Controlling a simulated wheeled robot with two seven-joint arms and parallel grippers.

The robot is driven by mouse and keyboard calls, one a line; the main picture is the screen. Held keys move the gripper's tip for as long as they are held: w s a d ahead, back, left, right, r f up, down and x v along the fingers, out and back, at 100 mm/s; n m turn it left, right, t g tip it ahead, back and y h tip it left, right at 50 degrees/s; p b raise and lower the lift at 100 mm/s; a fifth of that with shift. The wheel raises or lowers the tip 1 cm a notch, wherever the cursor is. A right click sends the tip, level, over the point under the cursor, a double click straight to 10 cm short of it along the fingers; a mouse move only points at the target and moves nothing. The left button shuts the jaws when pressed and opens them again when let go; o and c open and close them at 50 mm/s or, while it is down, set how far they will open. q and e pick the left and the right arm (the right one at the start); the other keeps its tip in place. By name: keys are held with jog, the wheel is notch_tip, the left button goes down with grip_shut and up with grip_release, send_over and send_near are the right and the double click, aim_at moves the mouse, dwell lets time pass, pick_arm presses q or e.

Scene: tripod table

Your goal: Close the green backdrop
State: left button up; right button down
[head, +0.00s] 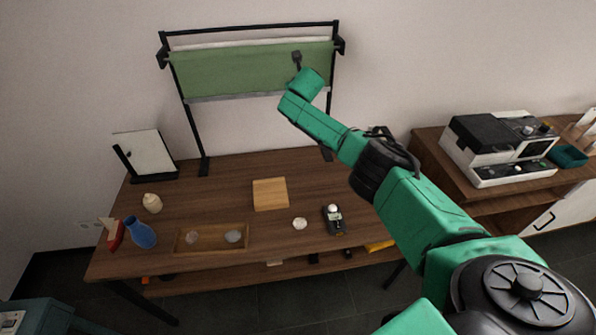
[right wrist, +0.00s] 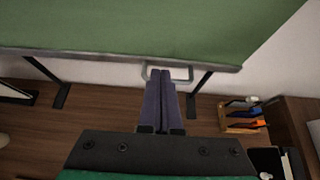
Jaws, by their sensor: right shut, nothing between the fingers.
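The green backdrop (head: 240,72) hangs from a black stand at the back of the table, partly lowered, with a grey bar (head: 235,96) along its bottom edge. In the right wrist view the green cloth (right wrist: 150,25) fills the top, and a small metal handle (right wrist: 147,69) sits at the middle of the bar. My right gripper (head: 297,57) is in front of the backdrop's right part. Its two fingers (right wrist: 166,72) are together and empty, with their tips overlapping the handle in the picture; I cannot tell whether they touch it. My left gripper is not in view.
The wooden table (head: 220,175) holds a framed white panel (head: 146,154), a wooden block (head: 270,194), a shallow tray (head: 212,251), a blue bottle (head: 141,234) and a dark meter (head: 334,222). A side cabinet with a machine (head: 500,147) stands at the right.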

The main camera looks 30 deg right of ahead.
dwell(0.8)
